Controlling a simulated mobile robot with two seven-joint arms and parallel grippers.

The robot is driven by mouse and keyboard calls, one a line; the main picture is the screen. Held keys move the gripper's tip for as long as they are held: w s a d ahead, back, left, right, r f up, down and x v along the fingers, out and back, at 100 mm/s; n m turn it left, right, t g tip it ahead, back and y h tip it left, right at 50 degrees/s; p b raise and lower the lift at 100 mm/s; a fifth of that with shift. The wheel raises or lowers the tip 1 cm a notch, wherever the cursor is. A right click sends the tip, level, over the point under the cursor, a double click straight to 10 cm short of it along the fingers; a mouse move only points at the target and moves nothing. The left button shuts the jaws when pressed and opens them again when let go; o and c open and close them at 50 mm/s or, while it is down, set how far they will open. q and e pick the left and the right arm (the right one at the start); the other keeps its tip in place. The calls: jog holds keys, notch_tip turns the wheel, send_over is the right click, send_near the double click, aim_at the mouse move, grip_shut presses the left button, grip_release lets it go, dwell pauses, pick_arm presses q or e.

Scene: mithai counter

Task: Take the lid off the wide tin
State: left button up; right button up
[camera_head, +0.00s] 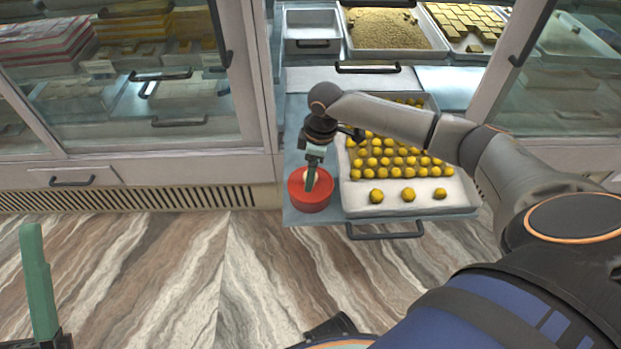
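A wide red round tin (310,203) stands at the front left corner of the pulled-out shelf.
A white tray (405,205) of yellow sweets lies right of the tin, beside my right arm. The pulled-out shelf (293,140) has a dark handle (385,233) at its front. Glass cabinets (130,90) stand left and right. Open floor (150,275) lies in front.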

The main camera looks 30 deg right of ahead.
jog(key=shift+f, duration=0.25)
grip_shut()
dwell(0.4)
